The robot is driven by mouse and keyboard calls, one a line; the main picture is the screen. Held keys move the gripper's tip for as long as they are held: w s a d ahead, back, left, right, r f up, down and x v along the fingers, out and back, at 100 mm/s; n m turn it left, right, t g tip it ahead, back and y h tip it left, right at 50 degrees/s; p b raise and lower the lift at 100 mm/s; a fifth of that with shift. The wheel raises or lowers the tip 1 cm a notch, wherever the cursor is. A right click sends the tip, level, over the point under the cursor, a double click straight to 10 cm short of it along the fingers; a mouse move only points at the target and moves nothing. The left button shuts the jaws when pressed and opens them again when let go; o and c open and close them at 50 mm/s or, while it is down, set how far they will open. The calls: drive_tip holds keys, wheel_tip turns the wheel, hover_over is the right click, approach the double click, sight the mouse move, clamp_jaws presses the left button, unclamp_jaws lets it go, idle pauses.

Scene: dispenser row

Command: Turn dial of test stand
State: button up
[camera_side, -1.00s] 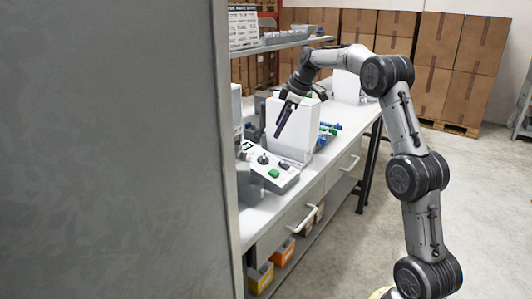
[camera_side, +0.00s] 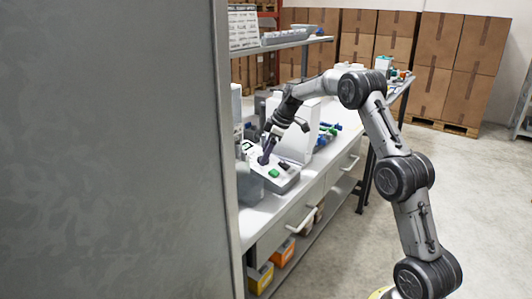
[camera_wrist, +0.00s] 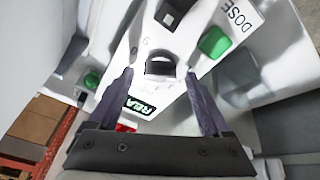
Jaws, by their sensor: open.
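The test stand (camera_side: 282,181) is a light sloped control box on the bench, with a green button (camera_side: 274,173) and a dark switch. In the wrist view its panel shows a dark dial (camera_wrist: 160,66), a display reading "REA", a green button (camera_wrist: 213,42) beside the word DOSE, and a black rocker switch (camera_wrist: 172,12). My gripper (camera_side: 264,158) points down at the panel. In the wrist view my gripper (camera_wrist: 158,74) is open, with one finger on each side of the dial and visible gaps. Whether the fingertips touch the panel is unclear. The dial is hidden by the fingers in the side view.
A white upright housing (camera_side: 292,115) stands behind the panel. Blue and green items (camera_side: 328,134) lie farther along the bench. A shelf (camera_side: 290,42) hangs above. A grey cabinet side (camera_side: 110,150) blocks the left of the side view.

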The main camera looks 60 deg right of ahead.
clamp_jaws()
drive_tip(key=shift+m, duration=0.5)
drive_tip(key=m, duration=0.3)
drive_tip(key=shift+m+h, duration=0.4)
drive_tip(key=m, duration=0.4)
drive_tip(key=shift+a+m+h, duration=0.1)
drive_tip(key=shift+m+h, duration=0.3)
drive_tip(key=m, duration=0.4)
drive_tip(key=shift+h, duration=0.4)
drive_tip(key=shift+m+g, duration=0.4)
drive_tip(key=shift+m, duration=1.8)
